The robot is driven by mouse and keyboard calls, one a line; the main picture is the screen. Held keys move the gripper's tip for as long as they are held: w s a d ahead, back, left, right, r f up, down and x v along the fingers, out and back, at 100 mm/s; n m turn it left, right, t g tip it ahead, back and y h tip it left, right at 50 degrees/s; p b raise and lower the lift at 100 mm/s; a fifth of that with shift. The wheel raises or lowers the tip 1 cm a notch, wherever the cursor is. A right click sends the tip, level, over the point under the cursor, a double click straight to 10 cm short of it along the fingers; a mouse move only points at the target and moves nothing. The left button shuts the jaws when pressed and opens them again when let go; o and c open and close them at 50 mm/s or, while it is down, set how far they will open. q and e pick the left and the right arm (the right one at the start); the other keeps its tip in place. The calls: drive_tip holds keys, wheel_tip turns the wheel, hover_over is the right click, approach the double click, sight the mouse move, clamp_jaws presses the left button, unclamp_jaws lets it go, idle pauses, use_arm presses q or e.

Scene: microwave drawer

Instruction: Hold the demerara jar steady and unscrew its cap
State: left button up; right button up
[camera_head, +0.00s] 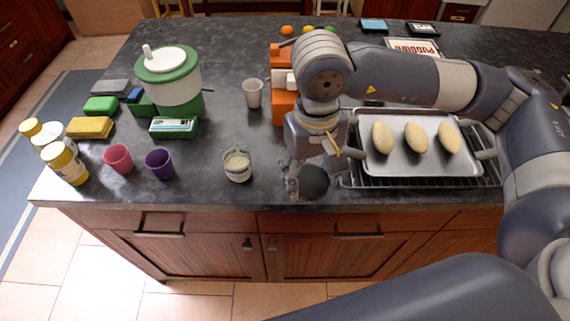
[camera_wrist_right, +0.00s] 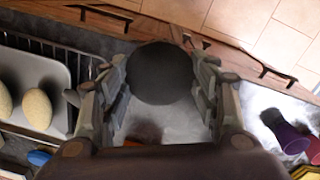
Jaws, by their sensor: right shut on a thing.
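My right gripper (camera_head: 312,165) reaches down near the front edge of the counter. It is shut on a dark round thing (camera_head: 314,182) that looks like a black cap. In the right wrist view, this dark disc (camera_wrist_right: 162,73) sits between the two fingers of my right gripper (camera_wrist_right: 162,95). I cannot tell whether a jar is under it, and no demerara label shows. A clear glass vessel (camera_head: 237,167) with pale contents stands upright and open to the left, apart from the gripper. My left gripper is not in view.
A baking tray (camera_head: 465,168) with three pale oval pieces lies right of the gripper. A pink cup (camera_head: 118,159), a purple cup (camera_head: 159,164) and yellow-capped bottles (camera_head: 66,164) stand left. A green-and-white container (camera_head: 171,82) stands behind. Counter between the glass and purple cup is clear.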

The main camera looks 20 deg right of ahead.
wheel_tip(320, 180, down, 4)
drive_tip(key=s+a+b, duration=0.2)
drive_tip(key=s, duration=0.1)
drive_tip(key=w+d+p, duration=0.1)
drive_tip(key=w, duration=0.4)
drive_tip(key=w+f+p, duration=0.1)
drive_tip(key=w+p, duration=0.1)
drive_tip(key=w, duration=0.3)
drive_tip(key=w+d+p, duration=0.1)
drive_tip(key=w+p, duration=0.1)
drive_tip(key=w, duration=0.3)
drive_tip(key=shift+w+d+f, duration=0.2)
drive_tip(key=shift+w+d, duration=0.1)
drive_tip(key=shift+w, duration=0.1)
wheel_tip(320, 180, down, 3)
drive_tip(key=shift+f+p, duration=0.1)
drive_tip(key=shift+p, duration=1.1)
drive_tip(key=shift+f, duration=0.2)
drive_tip(key=shift+f+b, duration=0.2)
drive_tip(key=shift+b, duration=0.1)
drive_tip(key=o, duration=1.2)
